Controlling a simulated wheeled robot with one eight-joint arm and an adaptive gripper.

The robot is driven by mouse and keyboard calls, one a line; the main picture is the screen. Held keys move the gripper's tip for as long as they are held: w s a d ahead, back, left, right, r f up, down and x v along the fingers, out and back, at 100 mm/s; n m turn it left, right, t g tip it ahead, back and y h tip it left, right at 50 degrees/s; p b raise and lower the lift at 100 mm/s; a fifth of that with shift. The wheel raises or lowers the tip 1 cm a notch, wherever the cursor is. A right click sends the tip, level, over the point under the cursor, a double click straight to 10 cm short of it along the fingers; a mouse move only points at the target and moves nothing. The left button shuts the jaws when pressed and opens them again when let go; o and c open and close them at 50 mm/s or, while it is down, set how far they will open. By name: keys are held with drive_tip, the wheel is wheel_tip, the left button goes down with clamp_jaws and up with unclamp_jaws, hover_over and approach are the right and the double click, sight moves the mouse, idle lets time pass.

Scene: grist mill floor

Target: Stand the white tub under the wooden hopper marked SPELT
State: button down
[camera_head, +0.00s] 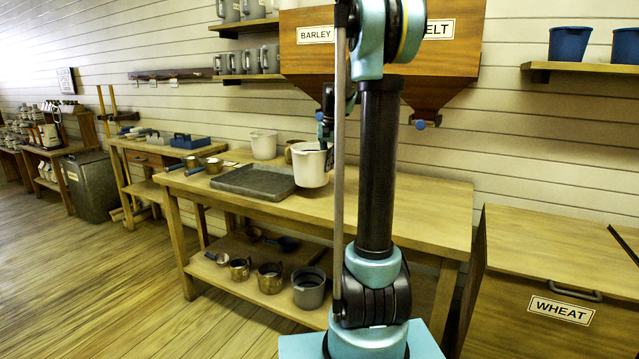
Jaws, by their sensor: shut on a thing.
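My gripper (326,140) is shut on the rim of a white tub (309,168). The tub is upright at the right end of the grey tray, over the workbench; I cannot tell whether its base touches the bench. The wooden hopper marked SPELT (455,72) hangs on the wall to the right; my arm covers the first letters of its label, leaving "ELT" showing. A blue-tipped outlet (420,124) shows under it. My arm hides part of the bench below the hoppers.
The workbench (430,205) is bare to the right. A second white tub (263,144) stands behind the grey tray (243,181). The BARLEY hopper (300,63) is left of SPELT. Metal pots sit on the lower shelf. A WHEAT bin (545,262) stands at right.

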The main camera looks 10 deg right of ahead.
drive_tip(key=shift+d+f, duration=0.15)
drive_tip(key=shift+f, duration=1.3)
drive_tip(key=shift+d+f, duration=0.1)
drive_tip(key=shift+f, duration=1.3)
drive_tip(key=c, duration=1.8)
unclamp_jaws()
drive_tip(key=r, duration=0.8)
drive_tip(key=s+d+r, duration=0.1)
drive_tip(key=r, duration=0.3)
